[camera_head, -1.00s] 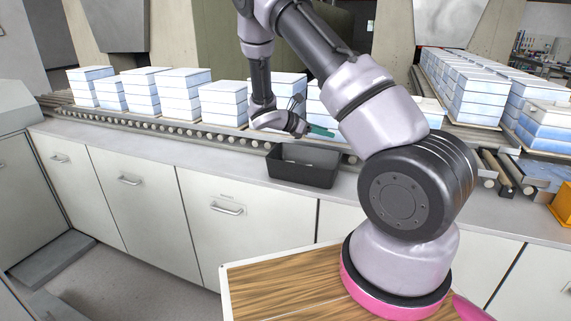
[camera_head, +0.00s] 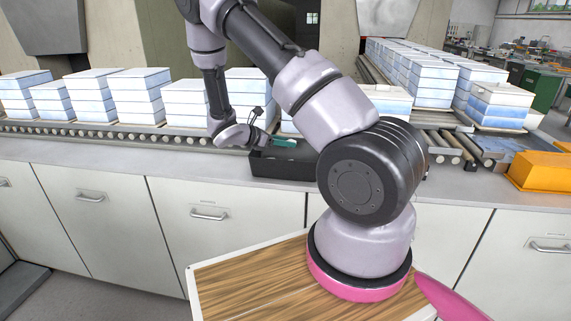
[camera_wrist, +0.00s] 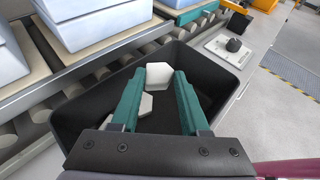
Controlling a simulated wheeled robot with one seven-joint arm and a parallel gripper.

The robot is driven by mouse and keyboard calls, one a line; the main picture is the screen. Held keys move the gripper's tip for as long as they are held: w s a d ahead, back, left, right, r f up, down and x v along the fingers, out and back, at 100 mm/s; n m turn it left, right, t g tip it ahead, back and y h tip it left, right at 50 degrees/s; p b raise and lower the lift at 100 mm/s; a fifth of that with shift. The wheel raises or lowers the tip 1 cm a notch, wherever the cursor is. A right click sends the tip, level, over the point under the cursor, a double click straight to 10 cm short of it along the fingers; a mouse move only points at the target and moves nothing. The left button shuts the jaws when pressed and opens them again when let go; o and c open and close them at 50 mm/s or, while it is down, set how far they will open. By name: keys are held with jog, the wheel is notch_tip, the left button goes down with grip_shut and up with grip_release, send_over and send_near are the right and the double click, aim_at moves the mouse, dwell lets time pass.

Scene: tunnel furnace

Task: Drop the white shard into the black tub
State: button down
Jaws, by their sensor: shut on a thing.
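My gripper (camera_head: 283,143) has teal fingers and is over the black tub (camera_head: 282,167), which stands on the counter in front of the roller line. In the wrist view, my gripper (camera_wrist: 160,77) is shut on the white shard (camera_wrist: 157,72), a small angular flat piece held between the fingertips. The tub (camera_wrist: 215,80) lies around and below the fingers in that view. The shard cannot be made out in the head view.
Another white piece (camera_wrist: 146,105) and a smaller pale one (camera_wrist: 102,73) show inside the tub. Stacks of white-blue blocks (camera_head: 140,95) line the rollers (camera_head: 60,130) behind. A panel with a black knob (camera_wrist: 233,45) sits beside the tub. A yellow box (camera_head: 540,172) is far right.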

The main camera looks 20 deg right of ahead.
jog(key=shift+f, duration=0.5)
jog(key=shift+c, duration=1.6)
grip_release()
jog(key=v, duration=1)
jog(key=shift+s+a+r, duration=0.1)
jog(key=shift+s+a, duration=0.05)
jog(key=shift+a, duration=0.2)
